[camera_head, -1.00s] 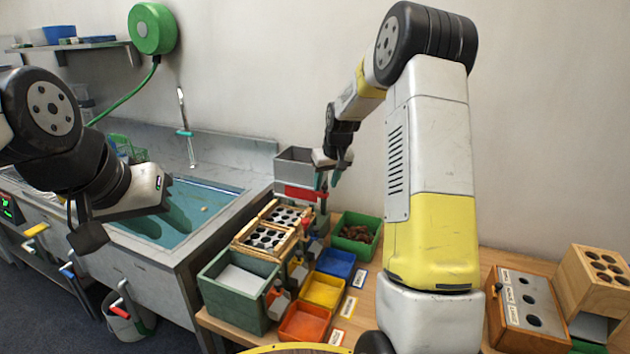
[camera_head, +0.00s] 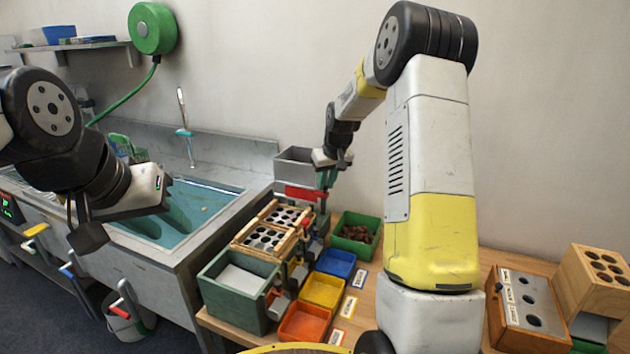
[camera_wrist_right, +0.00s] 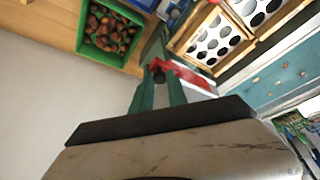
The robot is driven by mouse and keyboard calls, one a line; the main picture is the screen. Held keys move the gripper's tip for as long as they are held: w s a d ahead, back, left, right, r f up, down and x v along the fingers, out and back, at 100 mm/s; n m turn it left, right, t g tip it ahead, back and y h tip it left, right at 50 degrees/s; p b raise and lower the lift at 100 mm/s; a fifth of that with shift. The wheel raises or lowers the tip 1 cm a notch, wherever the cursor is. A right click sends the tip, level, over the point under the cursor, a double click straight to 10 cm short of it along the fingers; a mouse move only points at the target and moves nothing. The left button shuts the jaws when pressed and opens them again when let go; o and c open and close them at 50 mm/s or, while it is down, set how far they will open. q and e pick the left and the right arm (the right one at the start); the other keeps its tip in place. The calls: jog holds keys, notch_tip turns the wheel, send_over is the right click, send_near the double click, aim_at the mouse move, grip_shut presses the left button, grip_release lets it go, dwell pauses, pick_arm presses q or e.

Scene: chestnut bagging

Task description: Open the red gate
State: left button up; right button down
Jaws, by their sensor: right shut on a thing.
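The red gate (camera_head: 302,193) shows as a red plate low on the front of a grey metal hopper (camera_head: 296,165) at the back of the bench. My right gripper (camera_head: 326,181) reaches down beside its right end. In the right wrist view, its two green fingers (camera_wrist_right: 163,85) are closed around a red part of the gate (camera_wrist_right: 185,75); the exact contact is partly hidden. My left gripper (camera_head: 166,192) is over the sink at the left, away from the gate.
Wooden racks with round holes (camera_head: 268,238) stand in front of the hopper. A green bin of chestnuts (camera_head: 345,241) is right of it. Blue, yellow and orange trays (camera_head: 323,291) line the bench, with a green box (camera_head: 217,284) to their left. The sink (camera_head: 196,247) is left.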

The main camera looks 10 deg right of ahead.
dwell(0.8)
jog(key=s+d, duration=0.1)
jog(key=d, duration=0.1)
jog(key=s+d, duration=0.1)
jog(key=d, duration=0.1)
jog(key=shift+s, duration=0.4)
jog(key=c, duration=1.3)
grip_release()
jog(key=v, duration=0.7)
jog(key=shift+r, duration=0.4)
jog(key=shift+s, duration=0.15)
